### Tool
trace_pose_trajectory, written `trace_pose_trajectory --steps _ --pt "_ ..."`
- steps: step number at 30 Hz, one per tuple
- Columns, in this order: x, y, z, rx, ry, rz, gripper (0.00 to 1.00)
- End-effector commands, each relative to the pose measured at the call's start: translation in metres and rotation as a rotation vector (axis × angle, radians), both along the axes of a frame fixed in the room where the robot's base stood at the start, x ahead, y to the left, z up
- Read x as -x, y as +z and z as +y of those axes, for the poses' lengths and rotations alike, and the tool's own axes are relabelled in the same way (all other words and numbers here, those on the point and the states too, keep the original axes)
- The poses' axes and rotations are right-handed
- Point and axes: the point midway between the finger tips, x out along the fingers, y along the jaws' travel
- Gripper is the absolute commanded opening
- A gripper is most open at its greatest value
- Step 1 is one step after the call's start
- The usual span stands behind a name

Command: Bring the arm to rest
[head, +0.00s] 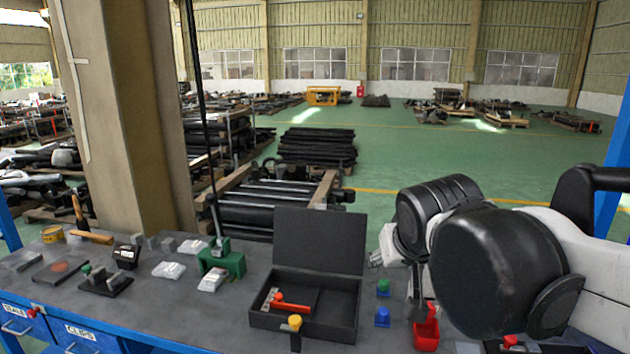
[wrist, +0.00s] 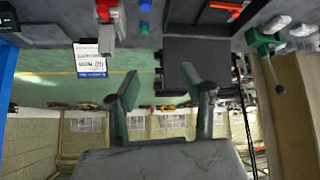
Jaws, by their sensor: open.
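My arm reaches in from the right in the head view, with its large black and white links over the right end of the workbench (head: 190,318). My gripper (wrist: 159,78) shows in the wrist view with its two dark fingers well apart and nothing between them. In that view the bench lies along the top, upside down, and the fingers are clear of the things on it. In the head view my gripper is mostly hidden by the arm links, and I cannot make out its fingertips.
An open black case (head: 335,300) holds an orange-handled tool (head: 290,305).

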Motion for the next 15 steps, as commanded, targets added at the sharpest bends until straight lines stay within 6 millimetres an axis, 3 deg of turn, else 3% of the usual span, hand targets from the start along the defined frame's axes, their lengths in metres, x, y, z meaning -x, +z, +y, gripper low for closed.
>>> trace_pose_trajectory --steps 3,9,15 --pt "0.042 -0.021 -0.025 -0.013 -0.021 0.030 0.43" --pt "0.103 -0.058 -0.050 -0.039 -0.038 0.073 0.43" --pt "0.138 -0.084 -0.059 -0.057 -0.044 0.097 0.43"
